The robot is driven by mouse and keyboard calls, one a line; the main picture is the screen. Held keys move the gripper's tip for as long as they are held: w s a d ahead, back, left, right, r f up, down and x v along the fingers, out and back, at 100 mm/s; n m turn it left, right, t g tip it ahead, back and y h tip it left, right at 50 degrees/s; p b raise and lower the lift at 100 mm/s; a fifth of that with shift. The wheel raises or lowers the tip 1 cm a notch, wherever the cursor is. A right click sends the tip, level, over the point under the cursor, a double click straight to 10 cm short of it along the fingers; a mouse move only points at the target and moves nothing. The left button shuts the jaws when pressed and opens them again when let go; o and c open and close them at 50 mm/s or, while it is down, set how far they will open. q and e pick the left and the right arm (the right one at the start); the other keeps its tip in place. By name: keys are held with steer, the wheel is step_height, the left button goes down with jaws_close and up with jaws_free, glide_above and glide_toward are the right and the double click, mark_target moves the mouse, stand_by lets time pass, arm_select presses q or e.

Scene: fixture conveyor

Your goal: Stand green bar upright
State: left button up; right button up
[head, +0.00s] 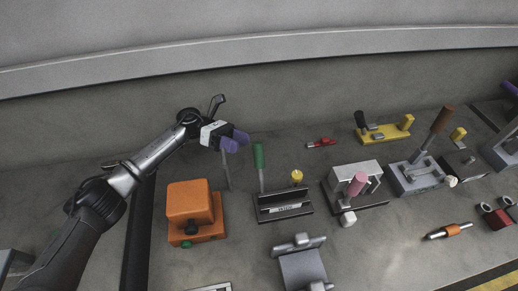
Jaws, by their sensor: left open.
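The green bar (258,156) rises near the left end of a dark fixture (285,212) with a pale front strip. In the head view it looks close to upright, with a slimmer stem below the green part. My left gripper (235,141) is to the left of the green bar and slightly above it in the picture. Its purple fingertips are open with nothing between them, and a gap separates them from the bar. My right gripper is not in view.
An orange block (190,200) stands left of the dark fixture. A yellow knob (297,176) is at the fixture's right. A grey fixture with a pink handle (357,184) and a brown-handled lever (441,119) stand further right. A small red part (320,142) lies behind.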

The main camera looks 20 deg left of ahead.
mark_target(259, 150)
arm_select(q)
steer(key=shift+s+d, duration=0.15)
steer(key=shift+d, duration=1.6)
steer(key=shift+s+d, duration=0.1)
steer(key=shift+d, duration=1.6)
jaws_close()
